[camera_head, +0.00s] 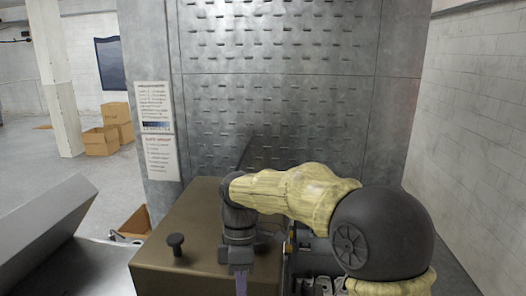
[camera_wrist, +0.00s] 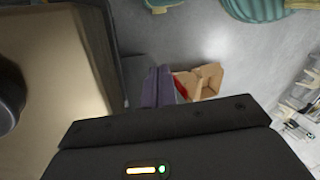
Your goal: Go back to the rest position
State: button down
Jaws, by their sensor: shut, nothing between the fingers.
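My gripper (camera_head: 241,284) hangs at the lower middle of the head view, below my arm's dark wrist. The tan face of the unit (camera_wrist: 70,60) and a dark round knob (camera_wrist: 8,95) show at the left there. I cannot tell how far the fingers are from the unit.
A tall perforated metal panel (camera_head: 280,100) stands behind the unit. A grey metal surface (camera_head: 70,265) is at the lower left. An open cardboard box (camera_head: 134,222) sits on the floor beside the unit. More cartons (camera_head: 101,141) stand farther back. Open floor (camera_head: 40,170) lies at the left.

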jog(key=s+d+f+m+t+b, duration=0.2)
jog(key=s+d+f+m+t, duration=0.1)
jog(key=d+f+m, duration=0.5)
jog(key=s+d+f+m+t+b, duration=0.3)
jog(key=s+d+f+m, duration=0.2)
jog(key=d+f+m, duration=0.4)
jog(key=d+m, duration=0.2)
jog(key=shift+d, duration=0.4)
jog(key=shift+f, duration=0.1)
jog(key=shift+w, duration=0.15)
